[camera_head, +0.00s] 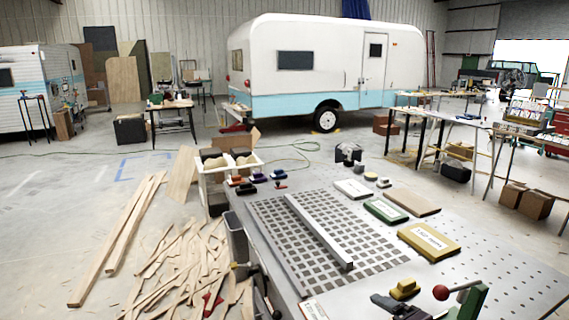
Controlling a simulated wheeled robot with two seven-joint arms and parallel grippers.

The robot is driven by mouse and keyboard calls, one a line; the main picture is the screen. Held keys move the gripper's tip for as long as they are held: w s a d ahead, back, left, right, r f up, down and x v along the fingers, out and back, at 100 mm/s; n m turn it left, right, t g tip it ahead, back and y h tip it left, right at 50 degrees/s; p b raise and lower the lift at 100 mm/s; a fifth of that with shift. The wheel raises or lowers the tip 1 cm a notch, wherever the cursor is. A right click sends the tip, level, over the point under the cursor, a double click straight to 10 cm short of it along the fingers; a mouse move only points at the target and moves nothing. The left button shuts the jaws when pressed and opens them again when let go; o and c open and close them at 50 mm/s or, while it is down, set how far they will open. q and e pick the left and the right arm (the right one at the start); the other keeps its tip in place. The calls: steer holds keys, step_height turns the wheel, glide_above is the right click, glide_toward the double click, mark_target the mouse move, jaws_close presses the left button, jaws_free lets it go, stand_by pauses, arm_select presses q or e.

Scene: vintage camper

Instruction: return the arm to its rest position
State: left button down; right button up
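Neither of my arms and neither gripper shows in the head view, so their pose cannot be seen. The grey workbench (490,250) fills the lower right, with a slotted grille area (285,240) and a perforated right part. A long pale metal bar (318,232) lies across the grille.
On the bench lie a yellow labelled box (428,242), a green-edged box (386,211), a brown board (413,202), a yellow block (404,289) and a green tool with a red knob (441,292). Wood strips (185,270) litter the floor at left. The camper (325,75) stands behind.

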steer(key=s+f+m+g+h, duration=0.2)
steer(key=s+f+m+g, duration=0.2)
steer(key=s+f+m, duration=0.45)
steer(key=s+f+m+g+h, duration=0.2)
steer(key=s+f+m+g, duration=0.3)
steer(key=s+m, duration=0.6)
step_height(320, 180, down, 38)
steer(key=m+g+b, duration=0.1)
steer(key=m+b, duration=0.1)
steer(key=b, duration=0.6)
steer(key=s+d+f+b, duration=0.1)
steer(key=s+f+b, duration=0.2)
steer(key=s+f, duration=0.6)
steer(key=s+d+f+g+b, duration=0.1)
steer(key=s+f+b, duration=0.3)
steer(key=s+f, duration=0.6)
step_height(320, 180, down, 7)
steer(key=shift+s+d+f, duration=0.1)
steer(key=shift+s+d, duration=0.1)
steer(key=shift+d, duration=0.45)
